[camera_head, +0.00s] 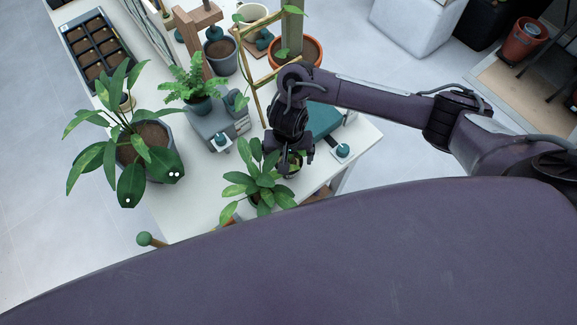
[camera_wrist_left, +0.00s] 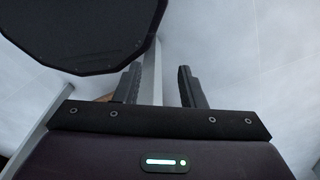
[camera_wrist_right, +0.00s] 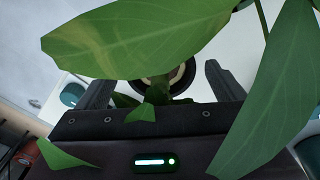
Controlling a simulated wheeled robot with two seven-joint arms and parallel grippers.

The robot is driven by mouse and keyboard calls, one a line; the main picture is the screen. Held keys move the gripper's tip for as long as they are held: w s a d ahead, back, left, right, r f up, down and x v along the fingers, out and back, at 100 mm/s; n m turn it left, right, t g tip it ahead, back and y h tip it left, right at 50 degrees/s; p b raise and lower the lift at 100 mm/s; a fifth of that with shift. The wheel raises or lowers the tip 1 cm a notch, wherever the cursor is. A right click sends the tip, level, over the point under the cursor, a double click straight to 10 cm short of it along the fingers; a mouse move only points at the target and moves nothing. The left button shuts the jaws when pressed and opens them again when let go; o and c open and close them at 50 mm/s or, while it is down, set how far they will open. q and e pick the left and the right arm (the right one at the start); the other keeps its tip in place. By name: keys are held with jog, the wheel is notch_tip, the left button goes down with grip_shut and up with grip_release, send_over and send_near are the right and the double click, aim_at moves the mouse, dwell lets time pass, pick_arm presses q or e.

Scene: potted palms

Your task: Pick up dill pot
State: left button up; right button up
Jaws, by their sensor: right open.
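A small dark pot with a green plant (camera_head: 293,170), which I take for the dill pot, stands on the white table, partly hidden by my right gripper (camera_head: 290,158) and a leafy plant. In the right wrist view its dark round rim (camera_wrist_right: 191,68) and green stems show between my spread fingers, behind large leaves. My right gripper is open above the pot; whether the fingers touch it cannot be told. My left gripper (camera_wrist_left: 160,72) is open and empty in the left wrist view, away from the pot; it is not seen in the head view.
A broad-leaved potted plant (camera_head: 262,187) stands close beside the right gripper, its leaves crowding it. A fern (camera_head: 197,83), a large leafy plant (camera_head: 145,140) and a seed tray (camera_head: 97,48) stand further left. A teal box (camera_head: 322,117) lies behind the gripper.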

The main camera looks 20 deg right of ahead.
notch_tip(320, 180, down, 2)
jog(key=shift+w+f, duration=0.1)
jog(key=shift+f, duration=0.4)
jog(key=shift+c, duration=0.5)
jog(key=c, duration=0.9)
pick_arm(q)
jog(key=shift+w+a, duration=0.1)
jog(key=shift+w, duration=0.55)
pick_arm(e)
jog(key=shift+c, duration=0.2)
jog(key=shift+r, duration=0.15)
